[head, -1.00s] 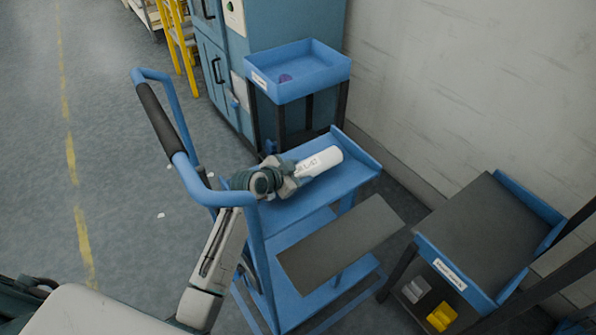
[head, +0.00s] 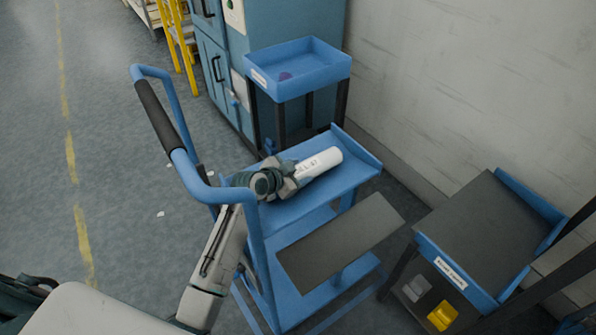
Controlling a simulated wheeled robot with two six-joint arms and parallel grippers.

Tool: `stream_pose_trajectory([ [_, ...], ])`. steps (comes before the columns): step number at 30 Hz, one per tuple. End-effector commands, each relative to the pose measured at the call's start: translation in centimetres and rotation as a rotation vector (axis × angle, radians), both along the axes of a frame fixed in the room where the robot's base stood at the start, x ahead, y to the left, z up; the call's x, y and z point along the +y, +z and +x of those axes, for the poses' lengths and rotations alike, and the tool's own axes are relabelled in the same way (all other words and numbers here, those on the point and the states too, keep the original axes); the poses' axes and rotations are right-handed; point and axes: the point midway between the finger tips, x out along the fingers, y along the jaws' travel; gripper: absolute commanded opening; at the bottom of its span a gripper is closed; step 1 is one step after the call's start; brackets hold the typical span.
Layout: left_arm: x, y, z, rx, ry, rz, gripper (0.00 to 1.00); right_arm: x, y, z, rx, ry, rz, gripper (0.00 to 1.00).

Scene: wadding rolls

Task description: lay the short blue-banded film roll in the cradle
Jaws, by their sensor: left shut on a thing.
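My left gripper (head: 291,176) is shut on a white roll (head: 321,163) with dark lettering, over the top shelf of a blue cart (head: 330,197). The roll lies tilted in the picture, its free end toward the upper right. Its near end is hidden by the gripper, and no blue band shows on the visible part. I cannot tell whether the roll touches the shelf. No cradle is clearly recognisable. My right gripper is not in view.
The cart's handle (head: 159,118) rises beside my left arm. A grey slanted plate (head: 340,243) sits in front of the shelf. A blue tray on a stand (head: 311,70) is behind. A dark-topped table (head: 484,230) stands at right, near the wall.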

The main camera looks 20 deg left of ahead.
Motion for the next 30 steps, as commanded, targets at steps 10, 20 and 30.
stream_pose_trajectory([
  [10,0.0,0.0,0.0,0.000,0.000,0.000,0.75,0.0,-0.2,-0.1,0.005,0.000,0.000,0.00],
  [20,0.2,1.7,-0.4,-0.002,0.001,0.001,0.75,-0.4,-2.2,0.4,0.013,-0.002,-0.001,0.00],
  [30,3.1,5.2,-6.8,-0.001,-0.001,0.004,0.75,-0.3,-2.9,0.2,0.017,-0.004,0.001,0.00],
])
